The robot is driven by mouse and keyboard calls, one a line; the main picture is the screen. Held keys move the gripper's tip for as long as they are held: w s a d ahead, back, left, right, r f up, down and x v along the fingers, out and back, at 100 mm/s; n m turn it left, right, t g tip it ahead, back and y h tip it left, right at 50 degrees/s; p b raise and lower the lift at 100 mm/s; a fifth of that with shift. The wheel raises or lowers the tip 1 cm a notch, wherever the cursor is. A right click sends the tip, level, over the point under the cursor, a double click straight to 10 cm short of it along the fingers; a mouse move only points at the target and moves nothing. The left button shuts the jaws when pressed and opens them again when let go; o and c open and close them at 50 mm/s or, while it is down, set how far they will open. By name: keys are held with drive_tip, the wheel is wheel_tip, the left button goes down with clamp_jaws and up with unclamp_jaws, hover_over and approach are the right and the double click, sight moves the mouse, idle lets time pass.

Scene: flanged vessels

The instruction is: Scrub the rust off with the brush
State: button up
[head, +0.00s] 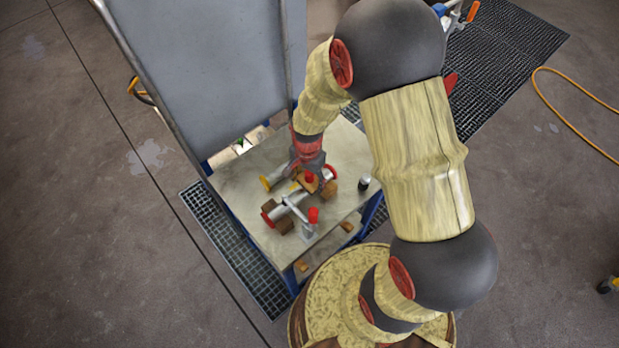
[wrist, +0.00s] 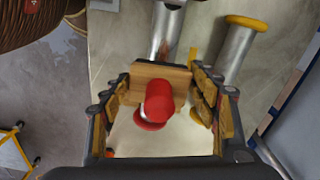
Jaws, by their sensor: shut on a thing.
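A grey metal pipe (head: 291,203) lies slanting on wooden blocks on the workbench (head: 340,155), with red ends. Part of it shows at the top of the wrist view (wrist: 166,28), where a small brownish patch, possibly rust, is visible. My gripper (head: 308,168) is low over the pipe's upper right part. In the wrist view my gripper (wrist: 162,92) has its fingers on either side of a wooden brush (wrist: 178,73) with a red knob-like part and a dark edge towards the pipe. Whether the brush touches the pipe is hidden.
A second pipe with a yellow flange (head: 265,183) lies at the left. A grey clamp-like part (head: 307,231) stands in front, and a small dark can (head: 364,184) at the right. A tall grey panel (head: 210,70) rises behind the bench. The bench's front right is mostly clear.

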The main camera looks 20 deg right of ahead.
sight(301, 192)
drive_tip(key=shift+s+a, duration=0.25)
drive_tip(key=shift+a, duration=0.3)
drive_tip(key=shift+s+a, duration=0.2)
drive_tip(key=shift+a, duration=0.35)
drive_tip(key=shift+a, duration=0.1)
drive_tip(key=shift+s+a, duration=0.2)
drive_tip(key=shift+a, duration=0.45)
drive_tip(key=shift+s+a, duration=0.2)
drive_tip(key=shift+a, duration=0.4)
drive_tip(key=shift+d, duration=0.15)
drive_tip(key=shift+w+d+r+p, duration=0.15)
drive_tip(key=shift+w+d, duration=0.2)
drive_tip(key=shift+d, duration=0.55)
drive_tip(key=shift+w+d+f+p, duration=0.15)
drive_tip(key=shift+w+d, duration=0.15)
drive_tip(key=shift+d, duration=0.6)
drive_tip(key=shift+s+a, duration=0.2)
drive_tip(key=shift+a, duration=0.3)
drive_tip(key=shift+s+a, duration=0.2)
drive_tip(key=shift+a, duration=0.3)
drive_tip(key=shift+s+a, duration=0.3)
drive_tip(key=shift+a, duration=0.65)
drive_tip(key=shift+w+d+f, duration=0.1)
drive_tip(key=shift+w+d, duration=0.15)
drive_tip(key=shift+d, duration=0.5)
drive_tip(key=shift+w+d, duration=0.2)
drive_tip(key=shift+d, duration=0.5)
